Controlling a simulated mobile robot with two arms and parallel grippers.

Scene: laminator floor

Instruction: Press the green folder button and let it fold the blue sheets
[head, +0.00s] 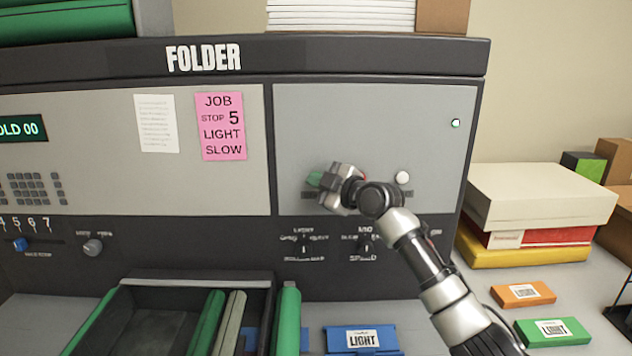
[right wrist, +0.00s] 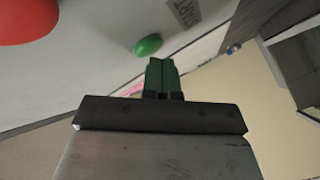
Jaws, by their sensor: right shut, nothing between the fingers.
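The folder machine (head: 370,120) stands in front of me with a grey panel. The green button (right wrist: 148,45) shows in the right wrist view, just beyond my fingertips. A blue packet labelled LIGHT (head: 362,340) lies below the machine. I see no blue sheets clearly. The left gripper is out of view.
A large red button (right wrist: 25,20) is near the green one in the wrist view. A white knob (head: 403,177) is right of my gripper. A tray (head: 110,310) with rollers is below. Boxes (head: 540,195) stand at the right. The display (head: 22,129) ends in 00.

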